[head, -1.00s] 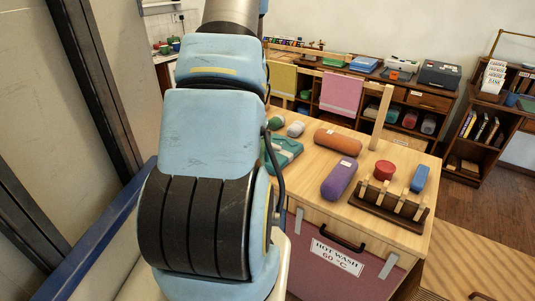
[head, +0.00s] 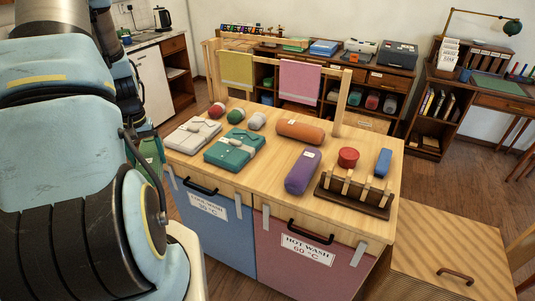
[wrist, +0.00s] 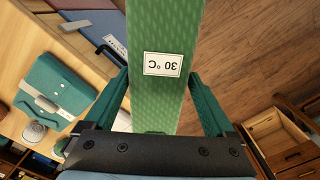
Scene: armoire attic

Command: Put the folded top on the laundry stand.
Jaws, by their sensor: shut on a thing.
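My gripper (wrist: 157,78) is shut on a green patterned piece (wrist: 165,105) with a white 30 °C tag, seen in the wrist view. It looks like the folded top; its far end runs out of the frame. In the head view, a bit of green (head: 148,152) shows beside the stand's left end, mostly hidden by my arm. The laundry stand (head: 275,125) has a pale wooden top, a rail at the back, a blue cool-wash front and a red hot-wash front. In the wrist view the stand's top (wrist: 85,80) lies to the left of the held piece, apart from it.
A wooden cabinet (head: 450,240) stands right.

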